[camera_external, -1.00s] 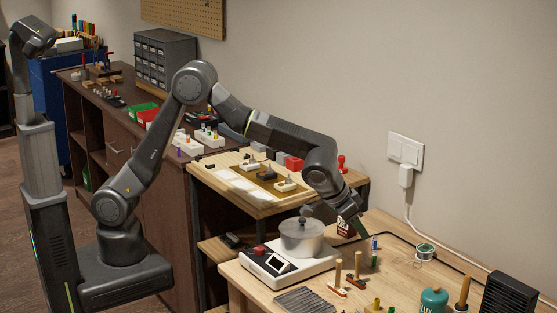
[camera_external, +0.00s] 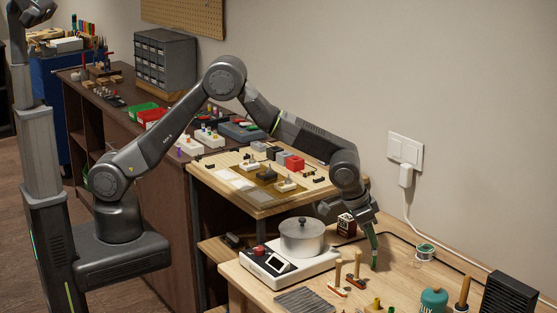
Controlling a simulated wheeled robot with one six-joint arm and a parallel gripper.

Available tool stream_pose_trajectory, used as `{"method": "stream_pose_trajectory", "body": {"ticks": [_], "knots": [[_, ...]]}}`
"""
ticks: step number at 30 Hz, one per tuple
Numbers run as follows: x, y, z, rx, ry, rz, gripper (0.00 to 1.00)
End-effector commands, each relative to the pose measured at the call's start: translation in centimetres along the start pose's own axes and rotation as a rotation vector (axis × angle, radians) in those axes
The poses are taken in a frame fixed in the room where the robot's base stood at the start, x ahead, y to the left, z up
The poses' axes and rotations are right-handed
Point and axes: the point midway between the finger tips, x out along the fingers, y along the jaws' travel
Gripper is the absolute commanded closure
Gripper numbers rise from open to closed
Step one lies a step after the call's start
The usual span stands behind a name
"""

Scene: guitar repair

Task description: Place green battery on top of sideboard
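A small upright green item, seemingly the green battery (camera_external: 374,264), stands on the light wooden workbench (camera_external: 405,277), right of the hotplate with the metal pot. My gripper (camera_external: 373,249) points down right at it, and its fingers hide the item's upper part. The view is too small to show whether the fingers are closed on it or apart. The sideboard (camera_external: 150,196) is the long dark-brown cabinet at the left, beyond the lower wooden table. Its top carries bins, battery stands and a drawer cabinet.
The hotplate (camera_external: 277,266) with a lidded pot (camera_external: 302,239) stands just left of my gripper. A solder spool (camera_external: 425,252), wooden-handled tools and a green jar (camera_external: 433,300) stand to the right. A table with blocks (camera_external: 235,190) lies between workbench and sideboard.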

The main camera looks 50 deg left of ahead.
Motion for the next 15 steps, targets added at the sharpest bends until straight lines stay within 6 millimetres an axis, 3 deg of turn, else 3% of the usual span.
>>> {"method": "stream_pose_trajectory", "body": {"ticks": [8, 15], "knots": [[1.7, -0.1, 0.1, -0.001, -0.001, 0.0, 0.61], [5.0, -0.1, 0.3, -0.001, 0.0, 0.0, 0.61]]}}
